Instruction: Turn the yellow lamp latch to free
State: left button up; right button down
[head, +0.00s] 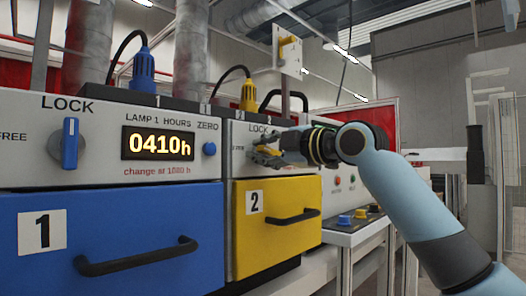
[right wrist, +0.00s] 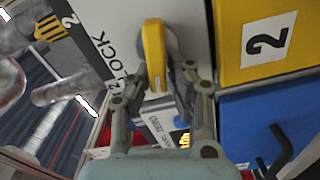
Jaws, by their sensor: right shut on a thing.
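The yellow lamp latch (head: 266,150) sits on the white panel above the yellow drawer, below a LOCK label. In the head view my right gripper (head: 264,157) covers much of it. In the right wrist view the latch (right wrist: 154,55) shows as a rounded yellow handle on a pale round base, its near end between the fingers of my right gripper (right wrist: 168,85). The fingers are shut on it. The exact angle of the latch on its dial is hard to tell, and its FREE label is mostly hidden. My left gripper is out of view.
The blue latch (head: 71,143) stands upright at LOCK on the left unit, beside a lit 0410h display (head: 158,143) and a blue zero knob (head: 209,149). The blue drawer (head: 150,235) and yellow drawer (head: 300,190) have protruding black handles. A button console (head: 350,222) stands at right.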

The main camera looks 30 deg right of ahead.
aim_at(267, 152)
jog(key=shift+n+b, duration=0.45)
jog(key=shift+n, duration=1.05)
jog(key=c, duration=1.5)
grip_release()
jog(key=shift+o, duration=1.4)
jog(key=shift+w+f, duration=0.1)
jog(key=shift+f, duration=0.1)
jog(key=v, duration=0.6)
jog(key=shift+d, duration=0.15)
jog(key=shift+s+d, duration=0.15)
jog(key=shift+s, duration=0.55)
